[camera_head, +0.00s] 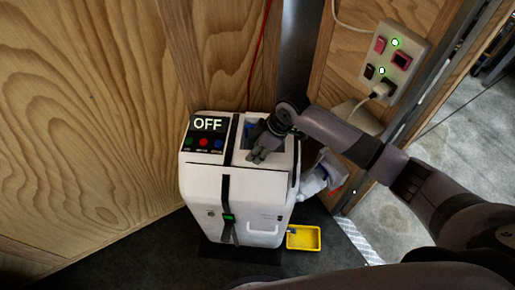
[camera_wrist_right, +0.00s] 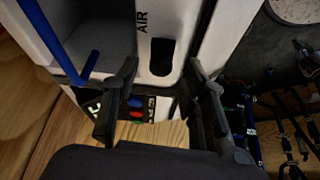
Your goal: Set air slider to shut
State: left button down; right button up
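The white machine (camera_head: 262,190) stands against the wood wall, with an OFF display (camera_head: 208,124) on its top left. My right gripper (camera_head: 262,152) is over the machine's top right part and hides much of it in the head view. In the right wrist view my right gripper (camera_wrist_right: 162,68) is open, one finger on each side of a white strip marked AIR (camera_wrist_right: 142,22). A dark rounded opening (camera_wrist_right: 161,57) in the strip lies between the fingertips. I cannot tell whether the fingers touch the strip, or which part is the slider knob. My left gripper is not in view.
A yellow tray (camera_head: 303,238) is on the floor at the machine's right. A switch panel (camera_head: 393,62) with lit green lights and a plug is on the right wall.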

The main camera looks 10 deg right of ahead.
jog(key=shift+d+r, duration=0.15)
jog(key=v, duration=1.1)
jog(key=shift+r, duration=0.35)
